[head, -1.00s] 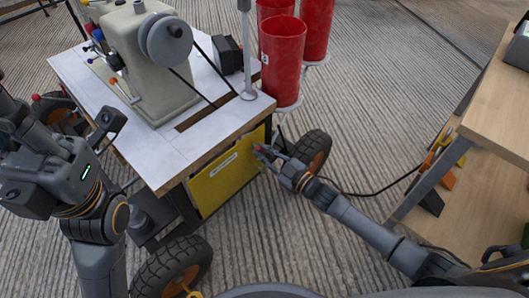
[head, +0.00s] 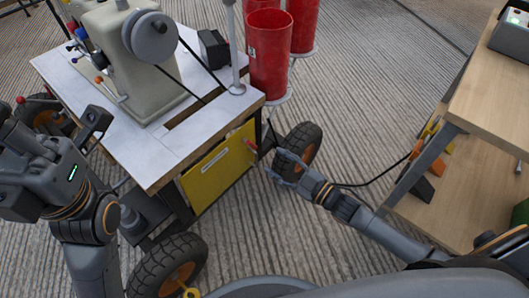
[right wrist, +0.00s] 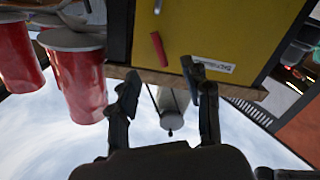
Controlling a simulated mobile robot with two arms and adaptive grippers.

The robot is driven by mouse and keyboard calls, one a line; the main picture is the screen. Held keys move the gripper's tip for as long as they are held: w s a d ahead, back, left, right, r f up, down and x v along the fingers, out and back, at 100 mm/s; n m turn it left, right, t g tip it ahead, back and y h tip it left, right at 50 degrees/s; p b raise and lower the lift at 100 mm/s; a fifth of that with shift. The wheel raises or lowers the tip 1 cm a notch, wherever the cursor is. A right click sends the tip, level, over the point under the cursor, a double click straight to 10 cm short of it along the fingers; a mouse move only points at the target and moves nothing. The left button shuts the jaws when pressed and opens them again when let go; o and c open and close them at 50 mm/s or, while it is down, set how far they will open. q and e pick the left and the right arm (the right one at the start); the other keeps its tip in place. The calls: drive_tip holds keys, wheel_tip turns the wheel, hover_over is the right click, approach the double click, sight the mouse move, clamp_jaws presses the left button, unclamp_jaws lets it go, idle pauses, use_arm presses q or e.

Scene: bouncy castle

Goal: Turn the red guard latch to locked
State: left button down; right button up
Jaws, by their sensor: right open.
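The red guard latch (head: 250,145) is a short red bar on the yellow panel (head: 215,172) under the white worktable. In the right wrist view, which is upside down, the latch (right wrist: 158,49) stands nearly upright, slightly tilted, on the yellow panel (right wrist: 210,30). My right gripper (head: 274,164) is open and empty, just right of the latch and apart from it. In the right wrist view its fingers (right wrist: 161,78) are spread, with the latch beyond the gap between them. My left gripper (head: 55,120) is at the left, its fingers apart and empty, left of the worktable's front corner.
A sewing machine (head: 140,60) stands on the worktable (head: 110,130). Red cups (head: 270,55) hang at its right side. Wheels (head: 303,150) stick out below. A wooden shelf (head: 490,110) stands at the right, with a black cable running across the floor towards it. Floor between is clear.

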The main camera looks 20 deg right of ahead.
drive_tip(key=shift+v, duration=1.55)
drive_tip(key=shift+c, duration=0.4)
